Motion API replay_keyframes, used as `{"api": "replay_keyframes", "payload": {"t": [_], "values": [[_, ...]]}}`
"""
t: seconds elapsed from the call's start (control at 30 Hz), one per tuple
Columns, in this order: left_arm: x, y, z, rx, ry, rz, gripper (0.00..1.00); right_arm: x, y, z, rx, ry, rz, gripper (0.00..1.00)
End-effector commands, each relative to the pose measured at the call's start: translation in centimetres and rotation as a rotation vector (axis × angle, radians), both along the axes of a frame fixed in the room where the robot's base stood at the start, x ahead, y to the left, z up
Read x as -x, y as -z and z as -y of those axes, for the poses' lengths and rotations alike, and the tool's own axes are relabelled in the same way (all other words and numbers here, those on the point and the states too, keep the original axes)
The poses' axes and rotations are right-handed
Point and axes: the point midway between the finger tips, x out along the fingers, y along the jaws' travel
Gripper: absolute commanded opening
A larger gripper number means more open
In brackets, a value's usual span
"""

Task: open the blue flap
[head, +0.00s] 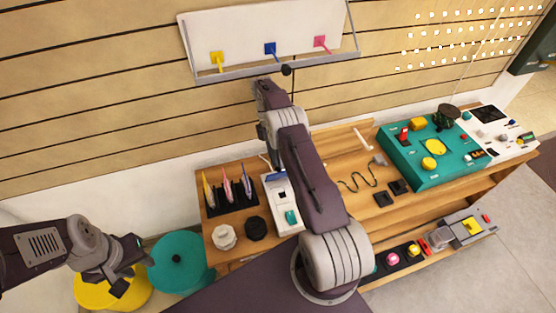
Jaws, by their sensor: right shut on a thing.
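The blue flap (275,177) is on a white box (281,205) on the wooden bench, at the box's far end. Only part of the flap shows, so I cannot tell exactly how far it is tilted. My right gripper (270,158) comes down beside the bench's back edge and is shut at the flap. Its fingertips are small and partly hidden by my own arm. My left gripper (128,268) is open and empty at the lower left, away from the bench.
A teal button (291,217) is on the box's near end. A black holder (232,198) with coloured upright pieces and two knobs stand left. A teal panel (433,180) is on the right. Teal (181,262) and yellow (92,292) round containers are near my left gripper.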

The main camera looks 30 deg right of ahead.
Motion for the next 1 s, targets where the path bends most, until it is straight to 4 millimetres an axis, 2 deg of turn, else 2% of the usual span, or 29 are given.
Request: {"api": "replay_keyframes", "payload": {"t": [0.03,0.57,0.6,0.63,1.0], "values": [[-0.01,0.32,0.0,0.0,0.0,0.0,0.36,-0.6,1.28,-0.22,-0.002,0.0,0.029,0.0],[0.0,0.33,0.0,0.0,0.0,0.0,0.36,-0.59,1.28,-0.22,-0.001,0.001,0.027,0.0],[-0.01,0.33,0.0,0.0,0.0,0.0,0.36,-0.59,1.28,-0.23,-0.001,0.001,0.028,0.32],[-0.01,0.32,0.0,0.0,0.0,0.0,0.36,-0.58,1.26,-0.22,-0.001,0.001,0.027,0.41],[0.0,0.18,0.0,0.0,0.0,0.0,0.36,-0.59,1.03,-0.01,0.002,0.0,0.029,0.42]]}}
